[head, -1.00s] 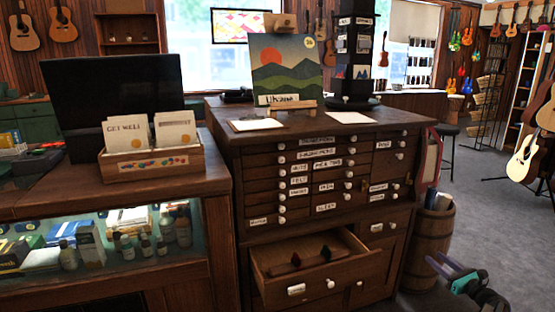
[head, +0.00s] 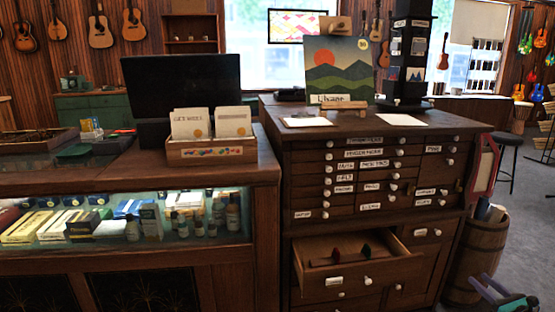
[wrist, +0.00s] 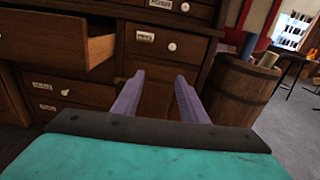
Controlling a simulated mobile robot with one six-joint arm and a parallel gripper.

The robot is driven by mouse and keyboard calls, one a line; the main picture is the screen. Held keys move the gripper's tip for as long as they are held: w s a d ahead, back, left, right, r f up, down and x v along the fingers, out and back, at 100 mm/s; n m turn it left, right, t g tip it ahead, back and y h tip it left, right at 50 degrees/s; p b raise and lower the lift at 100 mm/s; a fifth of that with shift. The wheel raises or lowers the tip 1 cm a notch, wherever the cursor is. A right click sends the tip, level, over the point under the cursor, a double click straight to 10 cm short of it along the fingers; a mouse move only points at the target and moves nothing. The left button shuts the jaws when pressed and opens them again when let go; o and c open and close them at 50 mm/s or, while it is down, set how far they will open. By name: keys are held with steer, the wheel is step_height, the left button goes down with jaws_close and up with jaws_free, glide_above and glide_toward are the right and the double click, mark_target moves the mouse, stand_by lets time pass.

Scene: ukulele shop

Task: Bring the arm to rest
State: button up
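My gripper (head: 488,287) is at the lower right edge of the head view, partly cut off, in front of the wooden barrel. In the wrist view my gripper (wrist: 160,78) has its two purple fingers apart with nothing between them. They point toward the lower front of the wooden drawer cabinet (head: 262,235). The open drawer (head: 345,281) juts from the cabinet, left of the gripper, with dark items inside. It also shows in the wrist view (wrist: 60,45) at upper left. I cannot tell the exact gap between fingers and cabinet.
The barrel (head: 475,262) stands right of the cabinet, and it shows right of the fingers in the wrist view (wrist: 243,92). A glass display counter (head: 100,255) is at left, with a card box (head: 211,152) on top. Grey floor at right is mostly open around a black stool (head: 508,142).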

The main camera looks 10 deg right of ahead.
steer(key=w+a+f+n+g+y+p, duration=0.25)
steer(key=a+f+n, duration=0.2)
steer(key=a, duration=0.85)
steer(key=w+a+f+n+g+y+p, duration=0.25)
steer(key=w+a+f, duration=0.2)
steer(key=a, duration=0.75)
steer(key=w+a+f+n+g+y+p, duration=0.1)
steer(key=w+a+f+n+g+y, duration=0.25)
steer(key=a, duration=0.95)
steer(key=s+a+f+n+g+h+p, duration=0.1)
steer(key=s+a+f+n+g+p, duration=0.15)
steer(key=s+a+n, duration=0.55)
steer(key=s+a+f+n+g+p, duration=0.1)
steer(key=s+a+f+g+p, duration=0.2)
steer(key=a, duration=0.8)
steer(key=s+a+f+n+g+h+p, duration=0.15)
steer(key=s+a+n+g, duration=0.35)
steer(key=a, duration=0.5)
steer(key=s+a+r+n+g+h+p, duration=0.1)
steer(key=s+n, duration=0.4)
steer(key=s, duration=0.5)
steer(key=s+a+r+n+g+h+p, duration=0.1)
steer(key=s+a+n+g+h+p, duration=0.2)
steer(key=s+n, duration=0.3)
steer(key=s+h+p, duration=0.1)
steer(key=s, duration=0.3)
steer(key=shift+s+a+r+h, duration=0.25)
steer(key=shift+a+h, duration=0.05)
steer(key=shift+a, duration=0.05)
